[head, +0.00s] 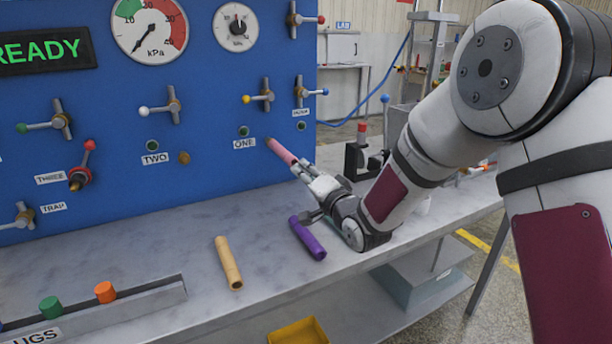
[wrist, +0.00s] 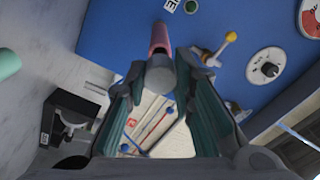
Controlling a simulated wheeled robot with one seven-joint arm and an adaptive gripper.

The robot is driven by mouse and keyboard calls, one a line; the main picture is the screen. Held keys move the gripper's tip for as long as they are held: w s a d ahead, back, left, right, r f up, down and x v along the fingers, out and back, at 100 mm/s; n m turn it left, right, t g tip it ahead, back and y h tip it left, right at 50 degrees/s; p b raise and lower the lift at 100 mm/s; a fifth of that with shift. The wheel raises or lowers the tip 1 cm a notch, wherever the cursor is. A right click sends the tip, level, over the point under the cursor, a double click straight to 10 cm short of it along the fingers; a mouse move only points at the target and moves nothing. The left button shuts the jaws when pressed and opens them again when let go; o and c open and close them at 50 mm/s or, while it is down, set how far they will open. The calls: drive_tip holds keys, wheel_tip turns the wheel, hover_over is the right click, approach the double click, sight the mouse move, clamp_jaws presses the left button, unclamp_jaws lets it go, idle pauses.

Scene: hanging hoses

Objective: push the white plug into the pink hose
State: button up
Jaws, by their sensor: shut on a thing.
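In the wrist view the pink hose (wrist: 159,38) lies straight ahead, beyond the fingertips. My gripper (wrist: 160,72) is shut on a short pale grey cylinder, which looks like the white plug (wrist: 161,76) in shade. The plug is in line with the hose and appears to meet its near end. I cannot tell how deep it sits. In the head view the fingers hide the plug.
A tan hose (head: 229,263) and a purple hose (head: 307,238) lie on the grey bench (head: 170,240). A rack at front left holds a green plug (head: 50,307) and an orange plug (head: 105,292). A yellow-knobbed valve (head: 258,97) projects from the panel above the pink hose.

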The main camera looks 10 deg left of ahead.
sight(299, 166)
drive_tip(key=shift+b+x, duration=0.95)
drive_tip(key=shift+b, duration=0.4)
idle(2.1)
drive_tip(key=shift+b+x, duration=0.65)
drive_tip(key=shift+x, duration=0.2)
idle(1.3)
drive_tip(key=o, duration=1.1)
drive_tip(key=shift+r, duration=0.1)
drive_tip(key=v, duration=1.2)
drive_tip(key=shift+d, duration=0.1)
